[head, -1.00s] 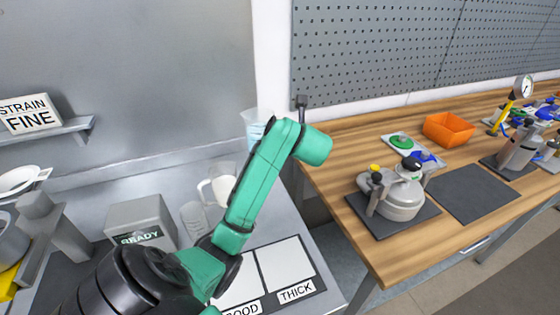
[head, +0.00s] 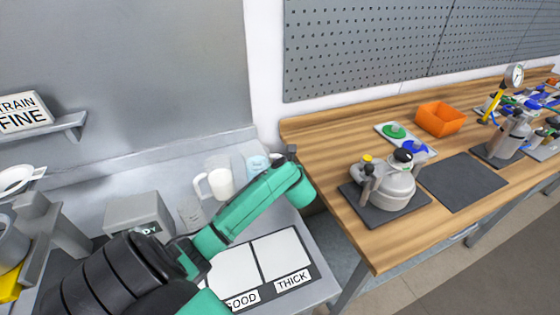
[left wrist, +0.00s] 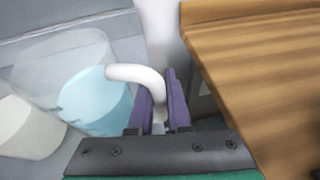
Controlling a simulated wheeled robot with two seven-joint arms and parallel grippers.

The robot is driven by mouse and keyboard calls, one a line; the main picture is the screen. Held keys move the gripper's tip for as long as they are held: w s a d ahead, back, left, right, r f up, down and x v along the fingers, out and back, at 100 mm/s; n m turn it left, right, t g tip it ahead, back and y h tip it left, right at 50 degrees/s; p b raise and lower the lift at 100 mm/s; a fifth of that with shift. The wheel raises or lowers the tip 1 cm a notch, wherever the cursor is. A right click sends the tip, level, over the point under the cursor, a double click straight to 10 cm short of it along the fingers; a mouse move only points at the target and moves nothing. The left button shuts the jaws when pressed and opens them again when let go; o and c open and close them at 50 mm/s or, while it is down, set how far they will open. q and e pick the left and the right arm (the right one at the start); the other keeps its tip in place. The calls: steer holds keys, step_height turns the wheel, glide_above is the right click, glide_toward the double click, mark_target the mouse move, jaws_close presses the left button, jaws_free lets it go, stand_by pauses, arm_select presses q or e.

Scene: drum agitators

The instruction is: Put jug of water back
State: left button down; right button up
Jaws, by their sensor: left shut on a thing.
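The jug of water (head: 257,163) is clear with light blue water in it. It is at the back right of the grey counter, partly hidden behind my green left arm. In the left wrist view the jug (left wrist: 95,105) looks upright or slightly tilted, with its white handle (left wrist: 138,75) between my purple fingers. My left gripper (left wrist: 161,100) is shut on that handle. In the head view my arm mostly hides the gripper. I cannot tell whether the jug's base touches the counter. My right gripper is not in view.
A white jug (head: 215,184) stands just left of the water jug, close to it. The wooden bench (head: 335,165) edge is close on the right. A mat with GOOD and THICK labels (head: 292,280) lies in front.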

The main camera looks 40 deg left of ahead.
arm_select(q)
steer(key=c, duration=1.2)
jaws_free()
steer(key=shift+f, duration=0.1)
steer(key=o, duration=0.3)
steer(key=shift+d, duration=0.1)
steer(key=shift+o, duration=0.2)
steer(key=b+v, duration=0.2)
steer(key=v, duration=1)
